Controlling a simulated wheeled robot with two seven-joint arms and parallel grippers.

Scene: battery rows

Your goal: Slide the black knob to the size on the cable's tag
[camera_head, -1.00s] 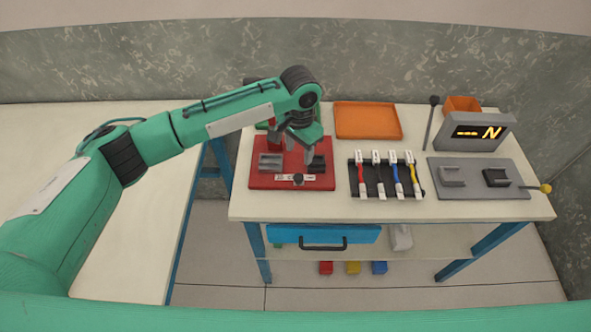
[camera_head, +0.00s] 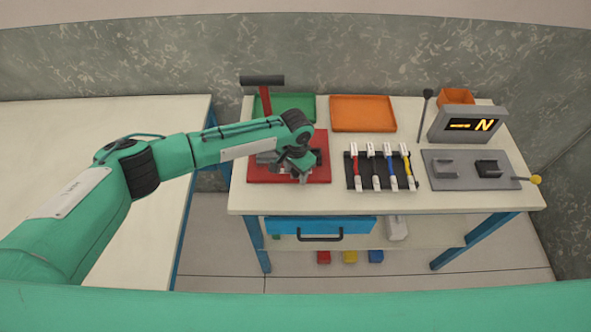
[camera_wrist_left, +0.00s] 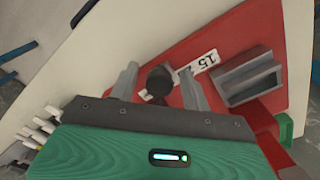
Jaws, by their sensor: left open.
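The black knob (camera_wrist_left: 159,82) shows in the left wrist view on the red board (camera_wrist_left: 236,38), beside a white scale strip (camera_wrist_left: 205,62) where "15" is readable. My left gripper (camera_wrist_left: 158,76) is open, with one finger on each side of the knob; I cannot tell whether they touch it. In the head view the left gripper (camera_head: 299,177) is low over the front of the red board (camera_head: 322,165) and hides the knob and scale. Several cables with white tags lie in a black rack (camera_head: 352,172); the tags are too small to read. My right gripper is not in view.
A red post with a black handle (camera_head: 262,80) stands at the board's back. Green (camera_head: 293,104) and orange (camera_head: 362,113) trays lie behind. A grey plate (camera_head: 455,182) with two cradles and a display (camera_head: 468,124) showing "N" stand right.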

